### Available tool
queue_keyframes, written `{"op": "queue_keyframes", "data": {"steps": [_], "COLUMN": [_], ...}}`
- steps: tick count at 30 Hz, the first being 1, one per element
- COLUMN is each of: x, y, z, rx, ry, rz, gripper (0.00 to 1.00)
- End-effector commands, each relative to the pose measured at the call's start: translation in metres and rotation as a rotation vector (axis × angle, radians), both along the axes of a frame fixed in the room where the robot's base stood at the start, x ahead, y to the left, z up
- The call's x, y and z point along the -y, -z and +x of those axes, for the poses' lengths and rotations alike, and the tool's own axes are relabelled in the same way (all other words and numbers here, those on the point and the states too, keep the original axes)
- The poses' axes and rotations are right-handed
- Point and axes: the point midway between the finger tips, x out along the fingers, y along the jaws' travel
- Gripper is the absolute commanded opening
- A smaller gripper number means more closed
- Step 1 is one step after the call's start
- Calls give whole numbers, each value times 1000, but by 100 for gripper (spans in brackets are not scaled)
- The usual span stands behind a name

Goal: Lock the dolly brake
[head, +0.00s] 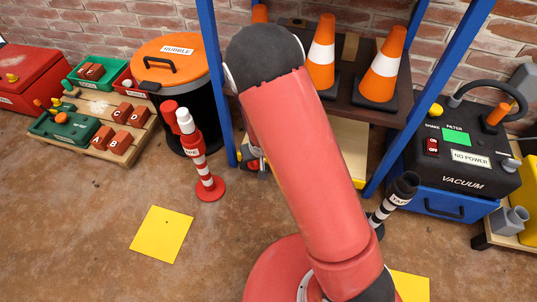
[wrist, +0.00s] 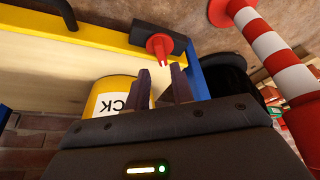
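In the wrist view, a pale wooden dolly deck (wrist: 60,65) with a yellow edge lies at the upper left. A black block with a red brake lever (wrist: 160,45) sits at its corner. My gripper (wrist: 160,72) is open and empty, its two dark fingers apart. The red lever appears just beyond the fingertips and roughly in line with the gap; I cannot tell whether they touch. In the head view, part of the pale deck (head: 346,150) shows under the shelf, right of my red arm. My arm hides most of the dolly and my gripper there.
A blue-post shelf (head: 213,85) with orange cones (head: 321,55) stands over the dolly. A red-white post (head: 204,165) and a black bin (head: 182,115) stand left. A black-white post (head: 392,205) and a vacuum (head: 465,150) stand right. A yellow cylinder (wrist: 112,95) is beside my fingers.

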Motion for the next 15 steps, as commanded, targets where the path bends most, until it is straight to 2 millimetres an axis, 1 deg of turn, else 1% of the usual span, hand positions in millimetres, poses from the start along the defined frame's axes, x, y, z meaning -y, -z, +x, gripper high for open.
{"op": "queue_keyframes", "data": {"steps": [9,12,15], "x": [-4,-5,-6], "y": [45,57,65], "z": [17,22,26], "rx": [-1,0,0], "ry": [-2,-1,0], "rz": [-3,-3,-2], "gripper": [24,24,24]}}
